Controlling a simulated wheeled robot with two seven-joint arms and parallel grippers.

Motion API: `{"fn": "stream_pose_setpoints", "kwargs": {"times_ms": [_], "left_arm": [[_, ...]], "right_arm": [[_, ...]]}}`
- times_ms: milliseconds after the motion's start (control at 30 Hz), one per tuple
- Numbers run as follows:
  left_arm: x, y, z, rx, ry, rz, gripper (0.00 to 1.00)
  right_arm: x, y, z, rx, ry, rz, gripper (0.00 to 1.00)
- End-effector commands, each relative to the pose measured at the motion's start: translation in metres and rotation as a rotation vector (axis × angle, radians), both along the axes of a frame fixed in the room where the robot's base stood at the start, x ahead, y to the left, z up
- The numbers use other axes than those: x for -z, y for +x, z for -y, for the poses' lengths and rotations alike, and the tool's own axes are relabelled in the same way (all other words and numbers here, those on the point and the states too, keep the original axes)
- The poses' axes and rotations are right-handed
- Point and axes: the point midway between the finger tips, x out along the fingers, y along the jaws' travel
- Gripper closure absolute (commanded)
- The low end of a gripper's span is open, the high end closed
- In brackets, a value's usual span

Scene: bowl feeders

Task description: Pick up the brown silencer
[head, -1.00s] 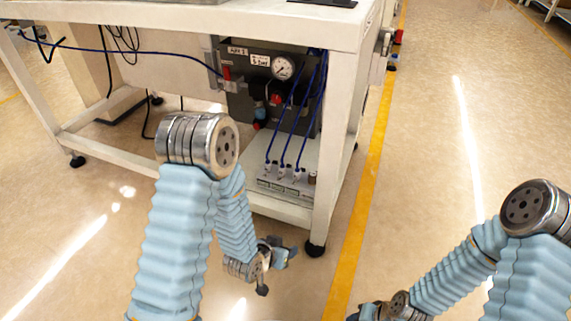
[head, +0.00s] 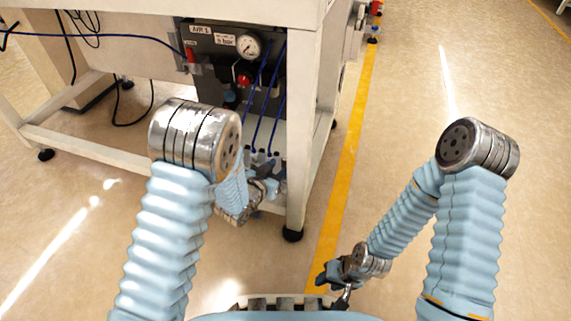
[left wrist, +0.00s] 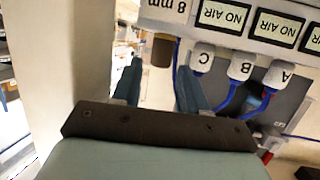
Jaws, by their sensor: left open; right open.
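The brown silencer (left wrist: 161,50) is a short brown cylinder in the left wrist view. It sits on the labelled white panel (left wrist: 222,22), beside the fitting marked C and by the "8 mm" label. My left gripper (left wrist: 158,78) is open, with its two blue fingers reaching toward the panel on either side of the silencer's line. I cannot tell whether they touch it. In the head view my left gripper (head: 265,188) is at the lower shelf, and I cannot make out the silencer there. My right gripper (head: 335,280) is open and empty above the floor, away from the table.
Blue-tubed white fittings (left wrist: 241,63) stand close to the right of the silencer in the left wrist view. A white table leg (head: 299,130) is just right of my left gripper. A pressure gauge (head: 248,46) is above. The floor right of the yellow line (head: 345,170) is clear.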

Motion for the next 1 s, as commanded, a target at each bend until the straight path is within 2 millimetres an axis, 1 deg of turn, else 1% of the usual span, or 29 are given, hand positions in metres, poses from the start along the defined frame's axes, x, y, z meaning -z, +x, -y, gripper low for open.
{"fn": "stream_pose_setpoints", "kwargs": {"times_ms": [33,100,233,333,500,533,567,800,1000], "left_arm": [[0.007,0.006,0.004,0.003,0.003,0.001,0.57],[0.012,0.017,0.008,0.003,0.004,0.002,0.57],[0.016,0.032,0.016,0.003,0.002,0.001,0.57],[0.017,0.036,0.018,0.000,0.001,0.000,0.57],[0.016,0.037,0.018,0.000,0.000,-0.001,0.57],[0.017,0.037,0.018,0.000,0.000,-0.001,0.59],[0.017,0.036,0.018,0.000,0.000,-0.001,0.63],[0.016,0.036,0.018,0.000,0.000,-0.001,1.00],[0.016,0.036,0.018,0.000,0.000,-0.001,1.00]], "right_arm": [[0.004,0.000,0.000,0.000,0.000,0.001,0.57],[0.008,0.000,0.000,0.000,0.000,0.001,0.57],[0.010,0.000,0.000,0.002,0.000,0.002,0.57],[0.010,0.001,0.000,0.002,0.000,0.002,0.57],[0.010,0.001,0.000,0.001,0.000,0.003,0.57],[0.010,0.001,0.000,0.001,0.000,0.003,0.57],[0.010,0.001,0.000,0.002,0.000,0.002,0.57],[0.010,0.001,0.000,0.001,0.000,0.003,0.57],[0.010,0.001,0.000,0.001,0.000,0.003,0.57]]}}
